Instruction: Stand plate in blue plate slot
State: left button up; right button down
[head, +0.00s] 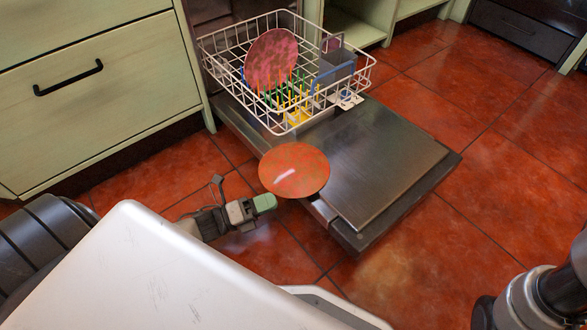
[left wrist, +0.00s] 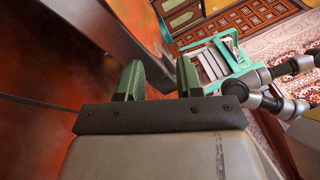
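An orange-red mottled plate (head: 294,170) is in the air at the near left corner of the open dishwasher door. My left gripper (head: 264,202) is at its lower left rim. The pulled-out white rack (head: 285,127) has coloured tines inside, with green and yellow (head: 299,116) showing clearest. A pinkish-red plate (head: 271,58) stands upright at the rack's back left. Blue parts are partly hidden behind the wires. My right gripper is out of view.
The lowered metal door (head: 385,160) juts out below the rack. A grey-blue basket (head: 336,66) fills the rack's right side. A green drawer cabinet (head: 95,95) stands to the left. The tiled floor (head: 455,265) to the right is clear.

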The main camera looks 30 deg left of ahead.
aim_at(306, 192)
pick_arm(q)
jog(key=b+x, duration=0.2)
jog(key=x, duration=0.1)
jog(key=f+b+x, duration=0.1)
jog(key=b+x, duration=0.1)
jog(key=shift+d, duration=0.5)
jog(key=shift+w+d+r, duration=0.1)
jog(key=shift+r, duration=0.05)
grip_shut()
dwell(0.9)
